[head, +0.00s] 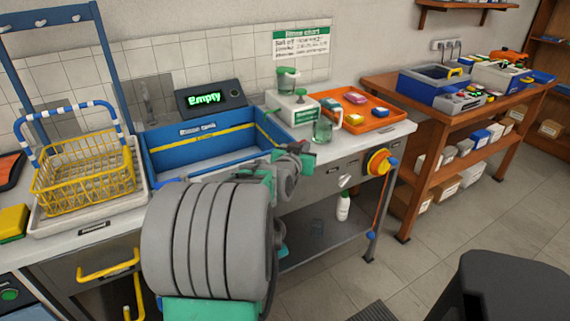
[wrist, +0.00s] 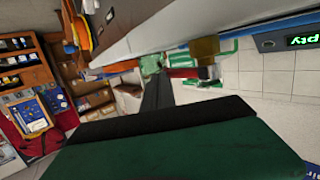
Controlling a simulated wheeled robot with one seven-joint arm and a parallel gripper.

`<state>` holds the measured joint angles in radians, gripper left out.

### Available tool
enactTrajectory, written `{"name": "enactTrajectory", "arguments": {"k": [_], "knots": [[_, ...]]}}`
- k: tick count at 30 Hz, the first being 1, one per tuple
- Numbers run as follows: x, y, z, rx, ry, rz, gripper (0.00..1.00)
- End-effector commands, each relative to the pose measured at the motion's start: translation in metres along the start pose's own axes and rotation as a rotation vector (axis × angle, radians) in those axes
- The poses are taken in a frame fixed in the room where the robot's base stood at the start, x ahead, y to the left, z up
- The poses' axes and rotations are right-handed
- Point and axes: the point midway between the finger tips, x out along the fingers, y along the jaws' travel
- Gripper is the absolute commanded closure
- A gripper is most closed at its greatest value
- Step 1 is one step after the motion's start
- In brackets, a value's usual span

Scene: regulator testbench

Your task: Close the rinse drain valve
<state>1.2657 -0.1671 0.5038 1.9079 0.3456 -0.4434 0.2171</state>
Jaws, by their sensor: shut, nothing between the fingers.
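The likely drain valve is a round orange-and-yellow knob (head: 380,162) on the bench's front panel, near its right end; no readable label confirms this. A blue rinse tank (head: 165,165) is set in the bench top, and a display (head: 210,98) behind it reads "Empty". My gripper (head: 300,152) is in front of the bench edge, left of the knob and apart from it, partly hidden by my wrist. In the wrist view my gripper's dark fingers (wrist: 157,92) are together and empty. Part of the orange-and-yellow knob shows at upper left there (wrist: 82,32).
An orange tray (head: 355,122) with colored blocks and a glass mug (head: 323,131) stand on the bench near the gripper. A yellow basket (head: 85,170) is at left. A white bottle (head: 343,207) stands on the lower shelf. A dark stool (head: 505,285) is at front right.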

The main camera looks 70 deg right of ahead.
Motion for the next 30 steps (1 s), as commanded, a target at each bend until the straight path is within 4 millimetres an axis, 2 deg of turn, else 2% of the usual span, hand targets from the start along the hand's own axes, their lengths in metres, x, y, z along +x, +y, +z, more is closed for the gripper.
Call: {"name": "enactTrajectory", "arguments": {"k": [23,26,30], "knots": [[0.004,-0.003,-0.002,0.0,0.0,-0.002,1.0],[0.002,-0.001,-0.002,0.0,0.001,-0.002,1.0],[-0.013,0.007,-0.003,0.0,0.002,-0.007,1.0]]}}
